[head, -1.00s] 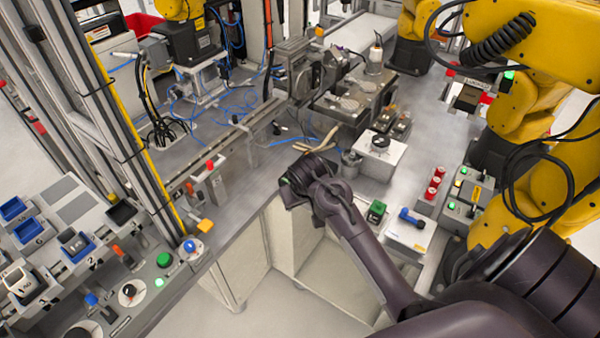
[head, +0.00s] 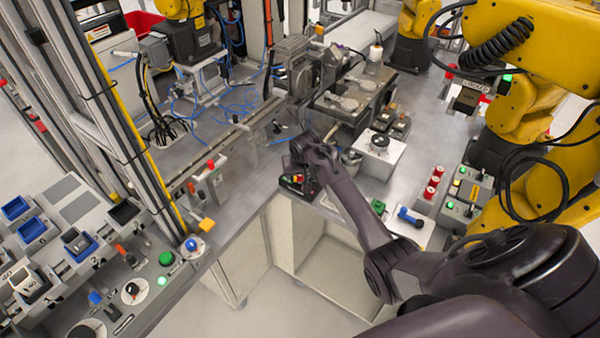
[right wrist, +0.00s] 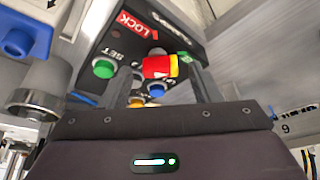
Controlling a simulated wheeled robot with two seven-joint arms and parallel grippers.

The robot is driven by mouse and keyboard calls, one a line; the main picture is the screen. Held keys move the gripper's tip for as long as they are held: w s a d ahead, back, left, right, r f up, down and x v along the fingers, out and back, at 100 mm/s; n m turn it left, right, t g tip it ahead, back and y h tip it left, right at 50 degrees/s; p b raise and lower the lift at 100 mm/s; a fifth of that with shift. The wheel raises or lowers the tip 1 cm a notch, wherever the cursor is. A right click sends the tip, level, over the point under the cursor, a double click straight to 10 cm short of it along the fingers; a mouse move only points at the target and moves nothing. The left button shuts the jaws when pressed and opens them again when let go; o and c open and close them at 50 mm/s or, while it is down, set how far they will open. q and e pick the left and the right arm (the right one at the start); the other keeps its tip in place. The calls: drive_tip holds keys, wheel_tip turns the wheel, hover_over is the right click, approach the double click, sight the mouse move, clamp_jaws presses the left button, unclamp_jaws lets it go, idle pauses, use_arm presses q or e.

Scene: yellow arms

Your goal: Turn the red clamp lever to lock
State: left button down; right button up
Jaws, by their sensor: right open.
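A dark control box (head: 299,186) stands at the front edge of the bench, partly hidden by my right arm in the head view. The right wrist view shows its face (right wrist: 120,38) with a red LOCK label and a SET label. A red lever with a yellow part (right wrist: 160,66) sticks out of it; it also shows small in the head view (head: 297,178). My right gripper (right wrist: 160,78) is open, its two fingers on either side of the red lever, apparently without gripping it. Finger contact cannot be told. In the head view the right gripper (head: 301,165) is at the box.
A green button (right wrist: 104,68) and blue and yellow buttons sit close around the lever. A white box with a round dark top (head: 380,152) and a blue-handled box (head: 409,222) stand to the right. A red-tipped post (head: 211,172) stands left. Yellow arms (head: 540,60) fill the right.

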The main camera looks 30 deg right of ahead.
drive_tip(key=shift+f, duration=0.15)
drive_tip(key=c, duration=1)
